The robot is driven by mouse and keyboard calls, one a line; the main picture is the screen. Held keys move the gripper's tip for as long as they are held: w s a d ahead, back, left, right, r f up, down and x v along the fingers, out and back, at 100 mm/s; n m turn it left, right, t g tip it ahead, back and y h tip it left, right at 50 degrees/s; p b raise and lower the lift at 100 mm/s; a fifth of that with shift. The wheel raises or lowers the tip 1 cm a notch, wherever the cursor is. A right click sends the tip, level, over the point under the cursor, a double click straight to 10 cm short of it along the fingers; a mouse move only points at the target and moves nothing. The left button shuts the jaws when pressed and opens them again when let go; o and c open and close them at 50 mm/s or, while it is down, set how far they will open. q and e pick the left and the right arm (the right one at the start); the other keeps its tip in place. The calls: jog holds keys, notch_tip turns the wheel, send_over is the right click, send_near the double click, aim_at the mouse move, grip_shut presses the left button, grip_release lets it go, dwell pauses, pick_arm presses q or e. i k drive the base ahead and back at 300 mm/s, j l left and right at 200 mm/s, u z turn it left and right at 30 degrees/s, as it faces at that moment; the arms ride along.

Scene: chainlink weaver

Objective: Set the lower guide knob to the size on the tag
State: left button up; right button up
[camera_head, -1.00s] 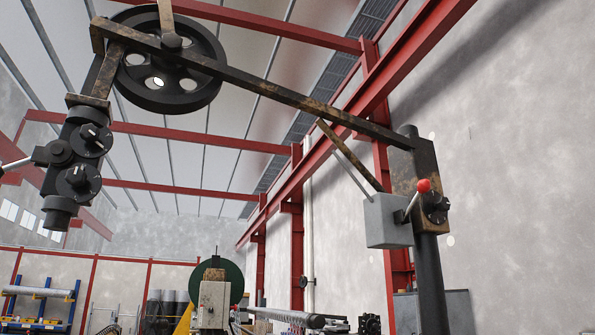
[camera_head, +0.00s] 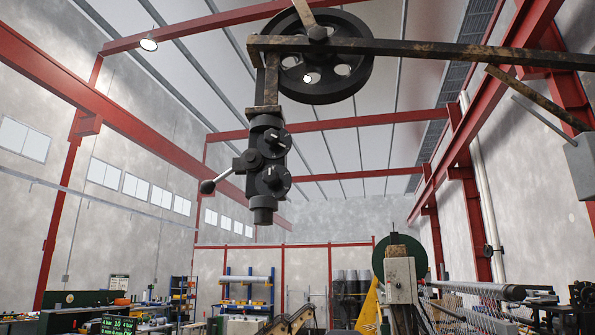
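A dark guide head hangs from a long worn bar (camera_head: 420,50) in the upper middle of the head view. Two round black knobs sit on it, one above the other. The upper knob (camera_head: 274,142) and the lower knob (camera_head: 273,180) each have a light pointer mark. The scale marks around them are too small to read. A lever with a dark ball end (camera_head: 207,187) sticks out to the left of the head. I cannot make out a size tag on it. Neither of my grippers is in view.
A grey box (camera_head: 580,165) is at the right edge. A green-lettered display (camera_head: 118,324) stands at the lower left. A machine with a green disc (camera_head: 399,257) and a mesh roll (camera_head: 480,291) are lower right.

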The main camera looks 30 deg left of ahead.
aim_at(270, 176)
jog(key=l+u, duration=0.25)
jog(key=l, duration=0.25)
jog(key=l+u, duration=0.3)
jog(key=l, duration=0.15)
jog(key=k+l+u, duration=0.25)
jog(key=l, duration=0.2)
jog(key=i, duration=0.1)
